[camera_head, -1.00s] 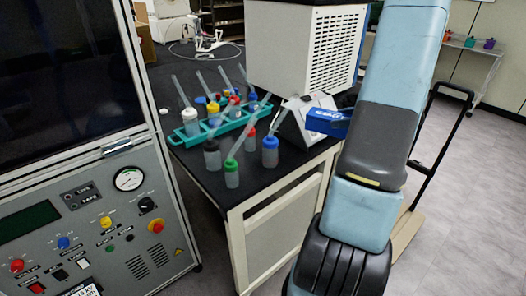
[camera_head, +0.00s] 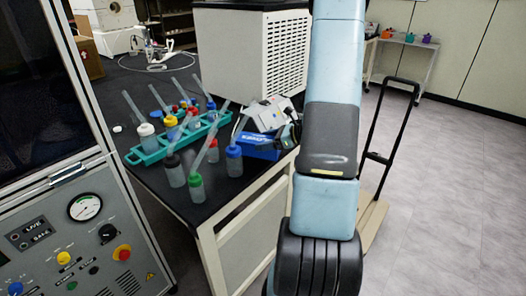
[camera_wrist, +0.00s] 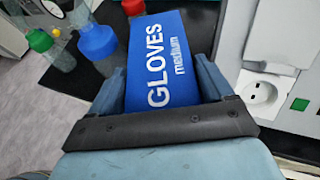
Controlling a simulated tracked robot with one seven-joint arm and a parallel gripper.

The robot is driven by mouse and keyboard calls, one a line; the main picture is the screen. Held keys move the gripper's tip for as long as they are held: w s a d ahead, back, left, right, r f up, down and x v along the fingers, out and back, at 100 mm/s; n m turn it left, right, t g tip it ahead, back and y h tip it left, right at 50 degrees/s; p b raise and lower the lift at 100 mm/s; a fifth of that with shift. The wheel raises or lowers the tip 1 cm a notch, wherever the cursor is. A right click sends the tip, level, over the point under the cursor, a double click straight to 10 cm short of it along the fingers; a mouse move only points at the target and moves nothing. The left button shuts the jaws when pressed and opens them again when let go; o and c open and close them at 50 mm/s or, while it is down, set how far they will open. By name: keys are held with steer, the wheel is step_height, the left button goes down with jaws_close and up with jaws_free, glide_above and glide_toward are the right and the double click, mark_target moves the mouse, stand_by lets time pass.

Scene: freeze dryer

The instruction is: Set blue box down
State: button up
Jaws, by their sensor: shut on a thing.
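The blue box (camera_head: 256,149) is at the right edge of the black bench top, in front of a white tabletop device. In the wrist view the blue box (camera_wrist: 160,50), labelled "GLOVES medium", lies between the two fingers of my gripper (camera_wrist: 163,82). The gripper is shut on it, with a finger along each side. In the head view my gripper is mostly hidden behind my arm. I cannot tell whether the box's underside touches the bench.
A teal rack (camera_head: 148,156) with several capped bottles stands left of the box. The blue-capped bottle (camera_head: 234,160) is close to it. The white device (camera_head: 266,114) stands behind. A large vented white unit (camera_head: 252,55) fills the back. A hand cart (camera_head: 388,135) stands right.

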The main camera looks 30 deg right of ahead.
steer(key=shift+w+a+f, duration=0.25)
steer(key=shift+a+f, duration=0.2)
steer(key=shift+f, duration=1.75)
steer(key=o, duration=1)
steer(key=shift+c, duration=0.2)
